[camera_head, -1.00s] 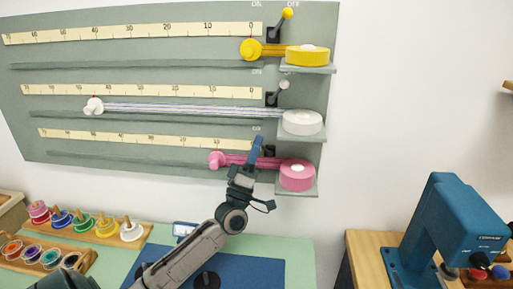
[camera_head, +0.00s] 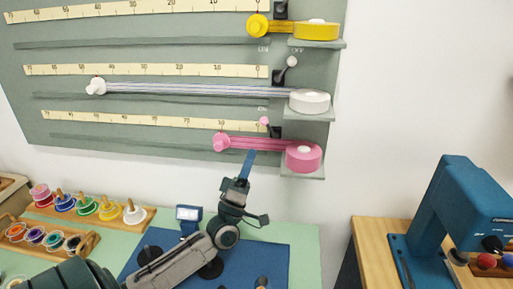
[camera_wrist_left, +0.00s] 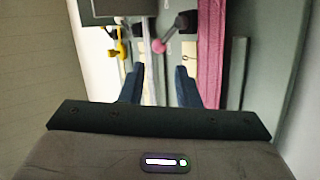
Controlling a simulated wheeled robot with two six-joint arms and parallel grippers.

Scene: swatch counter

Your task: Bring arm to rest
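My left gripper (camera_head: 248,164) is just below the pink ribbon (camera_head: 252,146) on the lowest rail in the head view. In the left wrist view its two blue fingers (camera_wrist_left: 160,82) stand apart with nothing between them. The pink-knobbed lever (camera_head: 264,121) leans left toward its ON label. Its knob (camera_wrist_left: 158,46) shows beyond the fingertips in the left wrist view, apart from them. The pink ribbon runs from the pink clip (camera_head: 221,143) to the pink roll (camera_head: 303,157). My right gripper is not in view.
The wall board (camera_head: 150,60) also carries a white roll (camera_head: 310,101) and a yellow roll (camera_head: 317,30). Spools on wooden racks (camera_head: 48,243) stand at left. A small display (camera_head: 188,213) stands behind the blue mat (camera_head: 262,260). A blue machine (camera_head: 440,215) stands on the right table.

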